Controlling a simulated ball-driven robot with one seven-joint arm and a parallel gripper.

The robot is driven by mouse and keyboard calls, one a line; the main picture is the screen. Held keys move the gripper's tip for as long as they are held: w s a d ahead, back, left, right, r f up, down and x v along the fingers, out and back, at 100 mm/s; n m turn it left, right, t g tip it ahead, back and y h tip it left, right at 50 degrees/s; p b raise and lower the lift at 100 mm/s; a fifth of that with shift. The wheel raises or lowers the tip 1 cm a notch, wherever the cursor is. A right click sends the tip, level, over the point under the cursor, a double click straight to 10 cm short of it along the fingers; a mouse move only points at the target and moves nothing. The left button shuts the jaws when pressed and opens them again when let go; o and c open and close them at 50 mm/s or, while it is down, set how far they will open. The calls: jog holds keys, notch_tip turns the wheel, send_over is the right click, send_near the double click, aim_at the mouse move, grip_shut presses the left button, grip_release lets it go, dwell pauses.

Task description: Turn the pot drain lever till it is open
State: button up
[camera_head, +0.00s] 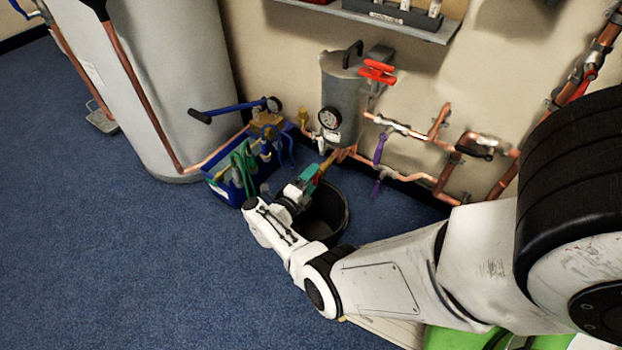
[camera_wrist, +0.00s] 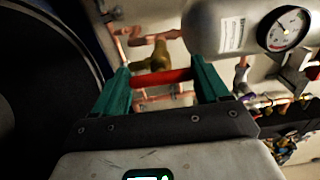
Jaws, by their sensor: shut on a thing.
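The grey pot (camera_head: 341,98) with a round gauge (camera_head: 330,118) is mounted on the wall; its lower end and gauge (camera_wrist: 284,29) also show in the wrist view. A brass drain valve (camera_wrist: 156,59) sits below the pot. Its red drain lever (camera_wrist: 165,78) lies crosswise between my two teal fingers. My gripper (camera_head: 312,174) is shut on this lever, with a finger at each end of it in the wrist view (camera_wrist: 162,84). In the head view my gripper hides most of the lever. How far the valve is turned cannot be told.
A black bucket (camera_head: 334,222) stands on the floor beneath my gripper. A blue tool crate (camera_head: 222,187) is left of it. Copper pipes with purple levers (camera_head: 380,147) run right of the pot. A red handle (camera_head: 378,72) is near the pot's top. Carpet at left is clear.

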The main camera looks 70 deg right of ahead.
jog(key=shift+f+n, duration=0.1)
jog(key=shift+n, duration=0.2)
jog(key=o, duration=1.1)
jog(key=shift+c, duration=0.2)
jog(key=shift+a, duration=0.1)
jog(key=p+v, duration=0.1)
jog(key=v, duration=0.9)
jog(key=shift+a, duration=0.35)
